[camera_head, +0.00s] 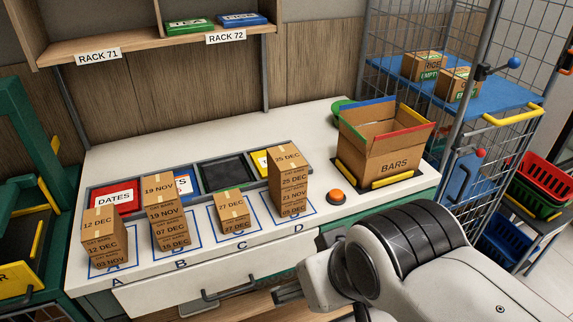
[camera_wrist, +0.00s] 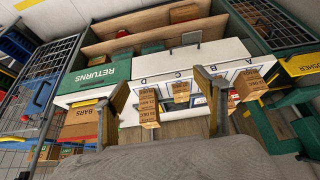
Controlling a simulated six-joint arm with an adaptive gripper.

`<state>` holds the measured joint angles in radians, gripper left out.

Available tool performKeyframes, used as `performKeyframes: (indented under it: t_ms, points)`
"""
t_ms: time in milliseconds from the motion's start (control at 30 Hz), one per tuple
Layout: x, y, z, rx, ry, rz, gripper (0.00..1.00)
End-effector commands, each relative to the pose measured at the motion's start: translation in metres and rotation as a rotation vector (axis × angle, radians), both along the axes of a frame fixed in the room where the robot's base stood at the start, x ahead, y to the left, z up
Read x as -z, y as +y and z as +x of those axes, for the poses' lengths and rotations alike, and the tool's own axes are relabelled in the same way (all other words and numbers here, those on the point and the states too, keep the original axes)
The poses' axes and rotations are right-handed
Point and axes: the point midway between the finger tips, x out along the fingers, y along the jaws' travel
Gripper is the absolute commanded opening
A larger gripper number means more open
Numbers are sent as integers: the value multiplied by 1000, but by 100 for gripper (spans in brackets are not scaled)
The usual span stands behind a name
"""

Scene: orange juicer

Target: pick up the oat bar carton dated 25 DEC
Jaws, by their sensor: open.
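The carton dated 25 DEC (camera_head: 288,164) is the top brown box of the stack on mat D in the head view. Cartons under it read 21 NOV (camera_head: 293,197) and 05 DEC (camera_head: 293,210). The D stack also shows in the wrist view (camera_wrist: 149,108), between my fingers in the picture but apart from them. My gripper (camera_head: 288,294) is open and empty in front of the counter, lower than the stacks in the head picture. Its spread fingers show in the wrist view (camera_wrist: 152,88).
Other stacks are topped 12 DEC (camera_head: 103,221), 19 NOV (camera_head: 160,187) and 27 DEC (camera_head: 231,201). An orange button (camera_head: 336,195) and an open BARS box (camera_head: 394,167) stand right of D. Dark trays (camera_head: 223,170) lie behind; a handled drawer (camera_head: 190,283) is below.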

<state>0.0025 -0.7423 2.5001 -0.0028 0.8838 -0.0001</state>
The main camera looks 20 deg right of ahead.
Motion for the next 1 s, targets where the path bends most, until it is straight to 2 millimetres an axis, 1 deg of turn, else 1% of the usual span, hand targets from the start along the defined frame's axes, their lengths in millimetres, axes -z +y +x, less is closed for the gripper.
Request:
performKeyframes:
  t_ms: [167, 267, 600, 1000]
  points:
    - [1, -6, 20, 9, -34, -13, 72]
    - [1, -12, 39, 16, -69, -28, 72]
    - [1, -36, 113, 31, -221, -83, 72]
    - [3, -60, 189, 19, -400, -135, 72]
